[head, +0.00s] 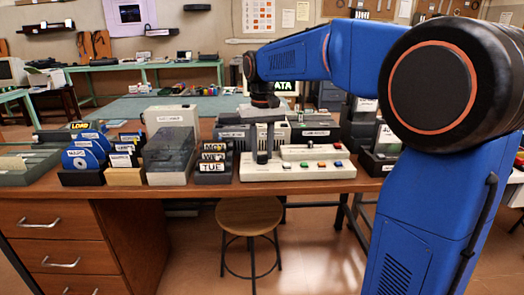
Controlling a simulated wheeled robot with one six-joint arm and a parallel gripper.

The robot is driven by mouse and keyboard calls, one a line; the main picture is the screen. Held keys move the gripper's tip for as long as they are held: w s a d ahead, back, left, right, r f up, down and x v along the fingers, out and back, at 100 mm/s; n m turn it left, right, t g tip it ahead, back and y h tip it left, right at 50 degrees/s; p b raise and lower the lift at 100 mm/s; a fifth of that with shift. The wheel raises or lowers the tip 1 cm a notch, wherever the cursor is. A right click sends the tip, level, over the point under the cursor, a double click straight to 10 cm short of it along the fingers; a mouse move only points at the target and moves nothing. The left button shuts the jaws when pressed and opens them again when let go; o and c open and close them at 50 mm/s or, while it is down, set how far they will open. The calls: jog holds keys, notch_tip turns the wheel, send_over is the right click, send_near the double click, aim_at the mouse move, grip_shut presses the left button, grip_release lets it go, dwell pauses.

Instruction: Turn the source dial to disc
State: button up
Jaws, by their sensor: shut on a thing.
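A pale control panel (330,171) lies on the wooden desk, with several coloured buttons along its front and a raised block at its right. My gripper (262,157) points straight down at the panel's left part. Its fingers are shut on a small dark knob there, which I take to be the source dial. The fingers hide most of the dial. Its markings, including disc, and its pointing direction are too small or covered to read.
Left of the panel on the desk (75,190) stand a black holder with day labels (212,165), a grey box (170,150) and disc trays (83,160). A round stool (249,213) is in front.

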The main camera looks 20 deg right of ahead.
aim_at(262, 155)
dwell(0.3)
jog(key=o, duration=1)
jog(key=shift+o, duration=0.2)
notch_tip(262, 155, up, 17)
jog(key=shift+r, duration=0.2)
jog(key=s+d+f+t, duration=0.2)
jog(key=s+f, duration=1.2)
jog(key=s, duration=0.1)
jog(key=s+d+f+n+t, duration=0.1)
jog(key=s+d+f+t, duration=0.1)
jog(key=s+f, duration=1.3)
jog(key=shift+s+d+f+t, duration=0.15)
jog(key=shift+s+d+t, duration=0.1)
jog(key=shift+s+t, duration=0.25)
